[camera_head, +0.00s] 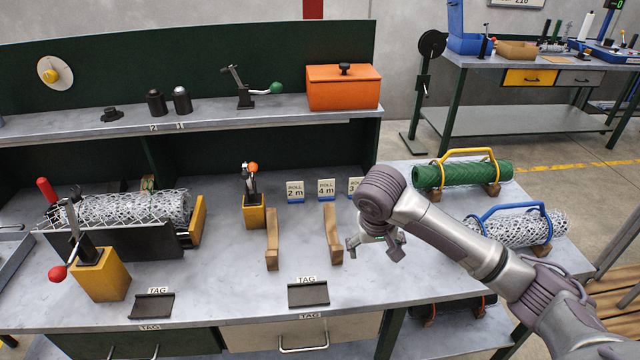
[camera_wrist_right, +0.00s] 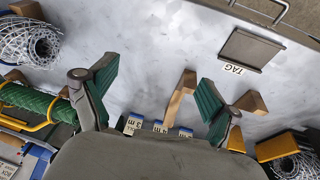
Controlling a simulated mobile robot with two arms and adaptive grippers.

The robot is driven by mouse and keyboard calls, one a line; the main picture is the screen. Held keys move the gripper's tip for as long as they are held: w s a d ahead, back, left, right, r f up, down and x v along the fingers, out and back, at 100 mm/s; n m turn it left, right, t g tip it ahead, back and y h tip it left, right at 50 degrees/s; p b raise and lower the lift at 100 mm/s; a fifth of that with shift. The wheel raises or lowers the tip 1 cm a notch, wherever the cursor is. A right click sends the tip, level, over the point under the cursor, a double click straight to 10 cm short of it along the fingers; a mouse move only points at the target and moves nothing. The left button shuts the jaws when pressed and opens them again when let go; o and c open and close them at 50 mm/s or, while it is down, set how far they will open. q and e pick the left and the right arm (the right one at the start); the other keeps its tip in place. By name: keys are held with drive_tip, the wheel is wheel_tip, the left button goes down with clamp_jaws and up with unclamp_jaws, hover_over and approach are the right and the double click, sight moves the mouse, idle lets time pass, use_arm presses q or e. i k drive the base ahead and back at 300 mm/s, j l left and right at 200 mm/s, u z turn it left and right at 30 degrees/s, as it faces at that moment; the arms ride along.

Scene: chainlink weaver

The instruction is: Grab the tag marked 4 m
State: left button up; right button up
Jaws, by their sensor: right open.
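The tag marked 4 m (camera_head: 326,189) stands upright at the back of the bench, between the 2 m tag (camera_head: 295,191) and a third tag (camera_head: 354,186) partly hidden by my right arm. In the right wrist view the 4 m tag (camera_wrist_right: 160,127) sits low in the picture, between the 3 m tag (camera_wrist_right: 133,124) and the 2 m tag (camera_wrist_right: 185,132). My right gripper (camera_head: 376,246) is open and empty above the bench, in front and to the right of the tags. Its spread fingers also show in the wrist view (camera_wrist_right: 157,85). My left gripper is not visible.
Two wooden bars (camera_head: 272,240) (camera_head: 333,234) lie in front of the tags. A yellow block with a clamp (camera_head: 254,216) stands left of them. Dark TAG plates (camera_head: 308,293) (camera_head: 152,305) lie near the front edge. Green (camera_head: 462,174) and white mesh rolls (camera_head: 515,229) lie right.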

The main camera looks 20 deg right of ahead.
sight(326, 187)
drive_tip(key=i, duration=1.15)
